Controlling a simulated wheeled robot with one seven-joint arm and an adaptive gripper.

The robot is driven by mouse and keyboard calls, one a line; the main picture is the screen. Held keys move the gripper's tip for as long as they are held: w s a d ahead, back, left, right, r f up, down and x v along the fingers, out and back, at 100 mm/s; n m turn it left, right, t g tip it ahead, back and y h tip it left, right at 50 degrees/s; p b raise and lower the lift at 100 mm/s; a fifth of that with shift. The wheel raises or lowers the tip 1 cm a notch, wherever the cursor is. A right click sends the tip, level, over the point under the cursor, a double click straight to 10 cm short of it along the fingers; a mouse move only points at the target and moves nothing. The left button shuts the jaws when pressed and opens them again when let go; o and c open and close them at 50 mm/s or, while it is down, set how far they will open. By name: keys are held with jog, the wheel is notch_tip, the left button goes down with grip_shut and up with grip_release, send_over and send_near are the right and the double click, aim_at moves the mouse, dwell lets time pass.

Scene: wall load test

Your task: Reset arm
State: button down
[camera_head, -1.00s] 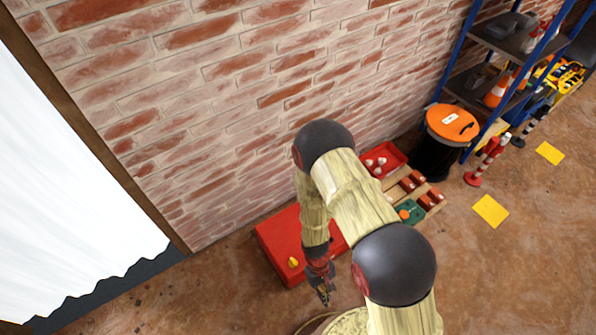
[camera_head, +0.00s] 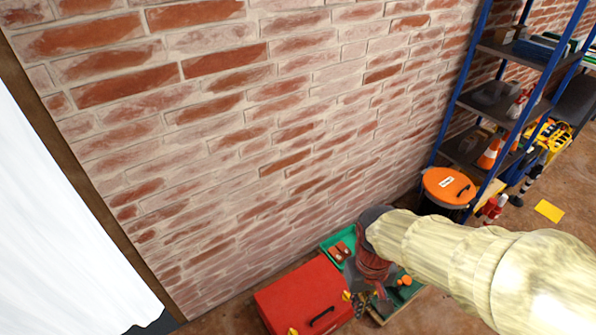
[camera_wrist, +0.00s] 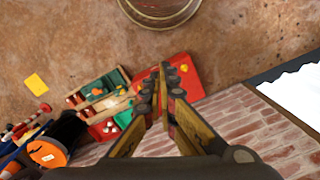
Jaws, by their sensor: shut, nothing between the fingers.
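My gripper (camera_wrist: 168,85) is shut and empty in the wrist view, its two fingers meeting at the tips. In the head view my pale arm reaches in from the right and bends down beside the red toolbox (camera_head: 303,296). The fingers are small and partly lost against the trays there.
Green trays with small items (camera_wrist: 103,88) lie beside the toolbox. A bin with an orange lid (camera_head: 447,187) and a blue shelf rack (camera_head: 462,85) stand along the brick wall (camera_head: 250,130). A white curtain (camera_head: 60,220) hangs at left. A round container (camera_wrist: 160,12) stands on open floor.

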jog(key=s+d+r+m+t+p, duration=0.1)
jog(key=d+r+t, duration=0.1)
jog(key=r, duration=0.7)
jog(key=s+d+r+m+t+p, duration=0.1)
jog(key=r+t, duration=0.3)
jog(key=r, duration=0.5)
jog(key=shift+d+r, duration=0.35)
jog(key=shift+d, duration=0.55)
jog(key=shift+s, duration=0.1)
